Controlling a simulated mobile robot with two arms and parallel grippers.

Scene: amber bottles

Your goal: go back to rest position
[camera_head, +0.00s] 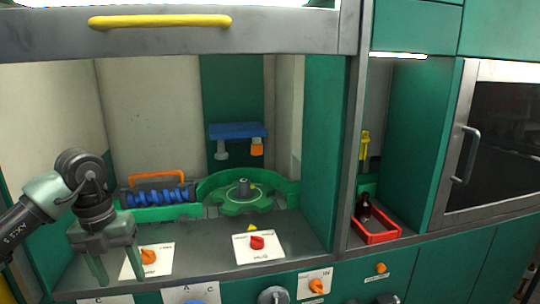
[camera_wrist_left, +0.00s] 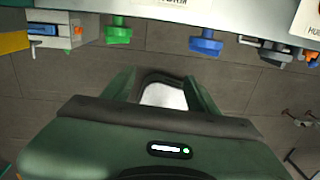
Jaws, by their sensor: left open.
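My left gripper (camera_head: 118,272) is at the lower left of the head view, fingers pointing down, in front of the workbench's left end. Its fingers are spread and hold nothing. In the left wrist view the open fingers (camera_wrist_left: 160,88) reach toward the cabinet front, with a dark-rimmed white shape between them that I cannot identify. A dark bottle (camera_head: 364,207) stands upright in a red tray (camera_head: 378,238) in the right niche, far from my gripper. My right gripper is not in view.
The bench holds a green round carousel (camera_head: 240,205), a blue roller rack (camera_head: 158,196) and cards with an orange knob (camera_head: 148,256) and a red knob (camera_head: 257,242). A yellow-handled hood sash (camera_head: 160,21) is above. Green (camera_wrist_left: 118,31) and blue (camera_wrist_left: 206,43) knobs stick out from the front.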

